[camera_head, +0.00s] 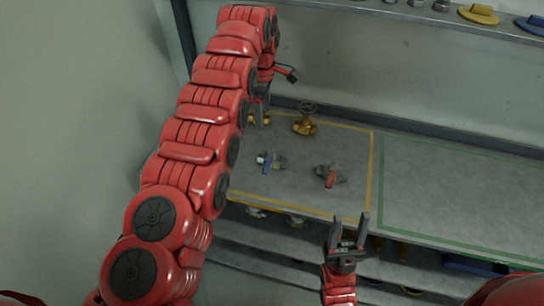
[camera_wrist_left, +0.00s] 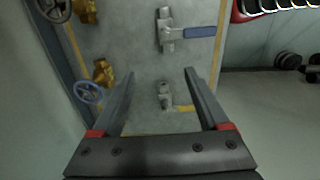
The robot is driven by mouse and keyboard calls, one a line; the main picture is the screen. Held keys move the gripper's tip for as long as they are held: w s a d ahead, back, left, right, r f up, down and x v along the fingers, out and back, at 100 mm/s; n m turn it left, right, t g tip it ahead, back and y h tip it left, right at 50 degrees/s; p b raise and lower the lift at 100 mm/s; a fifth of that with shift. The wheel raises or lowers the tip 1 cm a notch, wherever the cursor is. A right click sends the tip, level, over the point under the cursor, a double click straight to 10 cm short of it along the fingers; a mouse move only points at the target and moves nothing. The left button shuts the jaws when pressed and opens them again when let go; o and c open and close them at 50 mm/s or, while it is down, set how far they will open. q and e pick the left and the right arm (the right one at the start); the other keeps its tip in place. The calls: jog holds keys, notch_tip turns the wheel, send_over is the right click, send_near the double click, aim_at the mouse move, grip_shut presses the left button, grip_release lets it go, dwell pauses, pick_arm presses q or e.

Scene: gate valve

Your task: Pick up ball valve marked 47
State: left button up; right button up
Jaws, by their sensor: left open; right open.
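Small valves lie on a grey worktop (camera_head: 345,150); no number 47 is readable. A ball valve with a blue lever (camera_head: 271,161) and one with a red lever (camera_head: 328,175) lie in the yellow-taped area. In the left wrist view, a blue-levered ball valve (camera_wrist_left: 167,30) is ahead. A ball valve with a yellow lever (camera_wrist_left: 166,96) appears between the open fingers of my left gripper (camera_wrist_left: 157,74), apart from them. The head view shows this gripper (camera_head: 258,108) at the back left, partly hidden by my arm. My right gripper (camera_head: 348,232) is open and empty at the front edge.
A brass gate valve with a dark handwheel (camera_head: 305,121) stands at the back. Another with a blue handwheel (camera_wrist_left: 98,80) is left of my left gripper in the wrist view. The green-taped area (camera_head: 460,190) is clear. Shelves below and a ledge (camera_head: 400,13) above hold more parts.

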pick_arm(q)
jog(key=b, duration=0.5)
send_over(266, 154)
jog(key=s, duration=0.1)
notch_tip(266, 154, down, 5)
jog(key=f, duration=0.1)
jog(key=f+p, duration=0.1)
jog(key=f, duration=0.1)
jog(key=f+p, duration=0.1)
jog(key=f, duration=0.1)
jog(key=shift+a+f, duration=0.15)
jog(key=shift+a, duration=0.2)
jog(key=shift+w+f, duration=0.15)
jog(key=shift+f, duration=0.4)
jog(key=f+p, duration=0.1)
jog(key=f, duration=0.1)
jog(key=f+p, duration=0.1)
jog(key=shift+d+p, duration=0.25)
jog(key=shift+p, duration=0.05)
jog(key=shift+f+b, duration=0.35)
jog(key=shift+f, duration=0.8)
